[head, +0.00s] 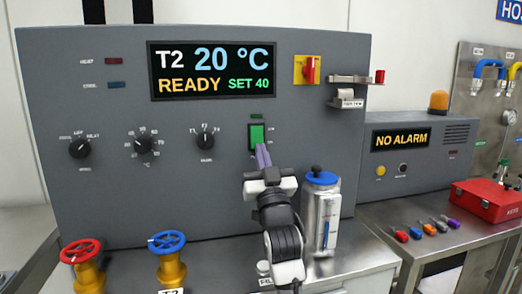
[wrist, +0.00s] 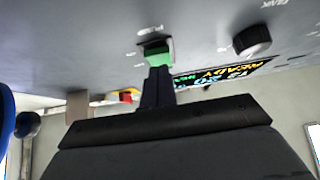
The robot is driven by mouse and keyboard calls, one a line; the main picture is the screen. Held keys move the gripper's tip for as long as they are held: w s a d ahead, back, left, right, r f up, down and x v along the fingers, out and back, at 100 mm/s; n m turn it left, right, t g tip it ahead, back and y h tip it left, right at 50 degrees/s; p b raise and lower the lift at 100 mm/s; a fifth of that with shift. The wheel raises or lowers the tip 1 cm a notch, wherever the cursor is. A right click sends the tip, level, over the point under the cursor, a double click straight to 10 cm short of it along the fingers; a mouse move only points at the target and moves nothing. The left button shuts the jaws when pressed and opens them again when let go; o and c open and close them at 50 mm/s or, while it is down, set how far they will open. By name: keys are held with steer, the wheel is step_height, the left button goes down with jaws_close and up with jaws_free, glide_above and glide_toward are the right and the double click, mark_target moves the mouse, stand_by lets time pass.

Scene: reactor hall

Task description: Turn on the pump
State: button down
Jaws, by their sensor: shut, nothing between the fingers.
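A green rocker switch (head: 257,135) in a dark frame sits on the grey panel (head: 210,200), right of the dials and below the display. Its labels are too small to read. A small dark green lamp (head: 257,116) is just above it. My gripper (head: 263,152) is shut and empty, with its purple-grey fingertips at the lower part of the switch. The wrist view shows the green switch (wrist: 157,52) straight beyond the closed fingers (wrist: 157,72). The fingers cover part of the switch, and I cannot tell whether they touch it.
The display (head: 212,70) reads T2 20 °C, READY, SET 40. A steel canister with a blue lid (head: 321,178) stands close right of my gripper. Blue (head: 167,242) and red (head: 80,251) valve wheels are at the lower left. A red switch (head: 310,69) on yellow is upper right.

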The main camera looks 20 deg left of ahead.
steer(key=shift+w+a, duration=0.25)
steer(key=shift+w, duration=0.05)
steer(key=shift+f, duration=0.15)
steer(key=shift+w+a, duration=0.15)
steer(key=shift+w, duration=0.1)
steer(key=shift+f, duration=0.1)
